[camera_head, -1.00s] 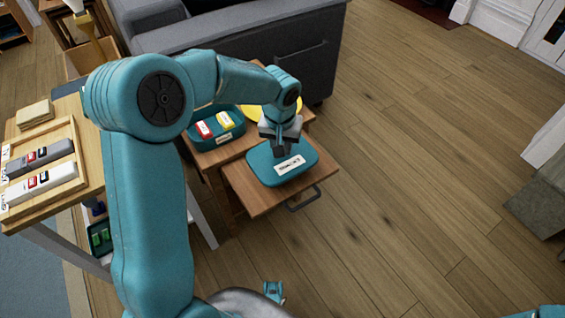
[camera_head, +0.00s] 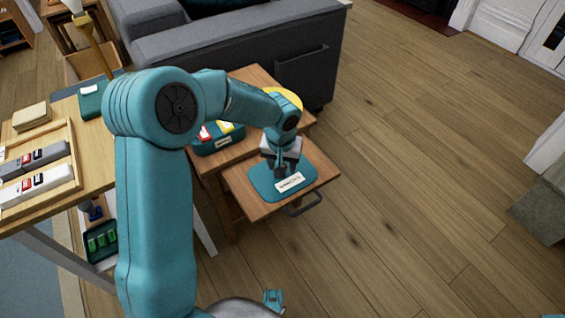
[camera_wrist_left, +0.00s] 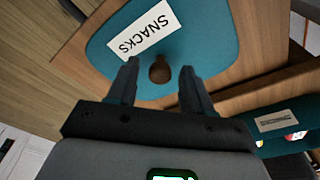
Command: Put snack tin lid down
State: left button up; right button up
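The teal snack tin lid (camera_head: 262,188), with a white SNACKS label, lies on the wooden pull-out shelf (camera_head: 240,187) of the small table. In the left wrist view the lid (camera_wrist_left: 215,35) shows its round brown knob (camera_wrist_left: 160,70). My left gripper (camera_head: 281,170) is over the lid; in the wrist view its two fingers (camera_wrist_left: 158,72) are apart, with a gap on both sides of the knob. The open teal tin (camera_head: 222,146), with red and yellow packets, stands behind on the tabletop, partly hidden by my arm; it also shows in the wrist view (camera_wrist_left: 290,118).
A yellow round thing (camera_head: 291,98) is on the tabletop behind my wrist. The shelf has a dark handle (camera_head: 306,204) in front. A grey sofa (camera_head: 220,50) stands behind. A wooden desk with a tray (camera_head: 72,150) is at left. The floor at right is clear.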

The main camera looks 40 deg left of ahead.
pick_arm(q)
jog(key=shift+r, duration=0.1)
jog(key=shift+r+p, duration=0.35)
notch_tip(320, 180, up, 11)
jog(key=s+p, duration=0.1)
jog(key=p, duration=0.2)
jog(key=shift+s+d+r, duration=0.15)
jog(key=shift+s+d, duration=0.15)
jog(key=shift+d, duration=0.05)
